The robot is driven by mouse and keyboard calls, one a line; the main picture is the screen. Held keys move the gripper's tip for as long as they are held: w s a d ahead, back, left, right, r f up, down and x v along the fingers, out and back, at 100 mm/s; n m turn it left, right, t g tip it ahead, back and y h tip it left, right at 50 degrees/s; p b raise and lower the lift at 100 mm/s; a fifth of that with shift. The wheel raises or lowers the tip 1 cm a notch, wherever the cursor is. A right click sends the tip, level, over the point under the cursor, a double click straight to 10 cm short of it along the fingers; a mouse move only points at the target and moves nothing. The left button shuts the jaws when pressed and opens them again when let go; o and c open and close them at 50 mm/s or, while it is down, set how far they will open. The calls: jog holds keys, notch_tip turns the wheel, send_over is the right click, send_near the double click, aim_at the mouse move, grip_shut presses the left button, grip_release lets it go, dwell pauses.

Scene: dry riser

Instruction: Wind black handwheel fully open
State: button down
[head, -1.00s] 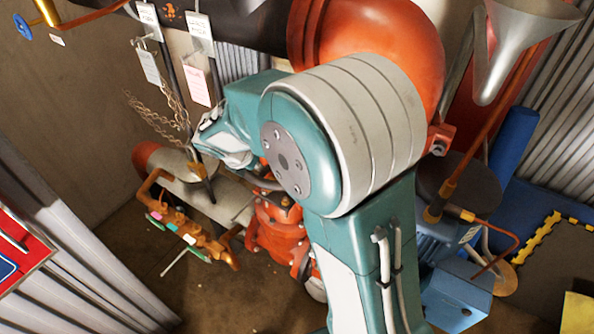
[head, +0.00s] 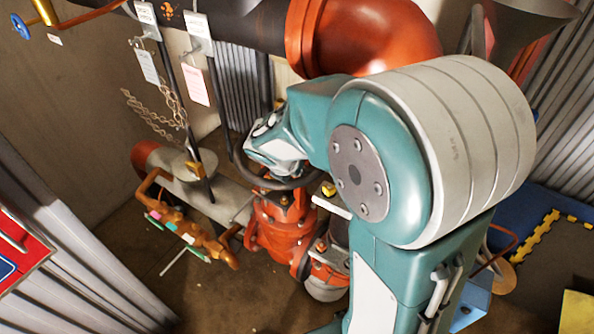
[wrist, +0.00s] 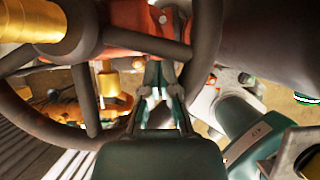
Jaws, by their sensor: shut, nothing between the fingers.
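The black handwheel (head: 262,182) stands above the orange valve body (head: 281,222) in the head view, its far side partly hidden by my arm. In the wrist view its thick dark rim (wrist: 204,40) curves down the right and round the lower left, with spokes running to a gold-coloured hub at the upper left. My gripper (wrist: 157,75) is shut and empty. Its fingers show inside the rim outline, between a spoke and the right-hand rim; I cannot tell whether they touch. In the head view my gripper (head: 268,160) is at the wheel, its fingertips hidden.
Tags (head: 198,80) and a chain (head: 155,112) hang at the left near an upright dark bar. An orange-brown pipe assembly (head: 185,222) lies left of the valve. Corrugated panels stand at the lower left. A large orange pipe elbow (head: 365,38) is above.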

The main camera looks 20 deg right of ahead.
jog(key=shift+a, duration=0.1)
notch_tip(320, 180, up, 6)
jog(key=f, duration=0.1)
jog(key=w+a, duration=0.8)
jog(key=a, duration=0.1)
notch_tip(320, 180, down, 5)
jog(key=s+d, duration=0.8)
jog(key=shift+d, duration=0.2)
jog(key=shift+a, duration=0.15)
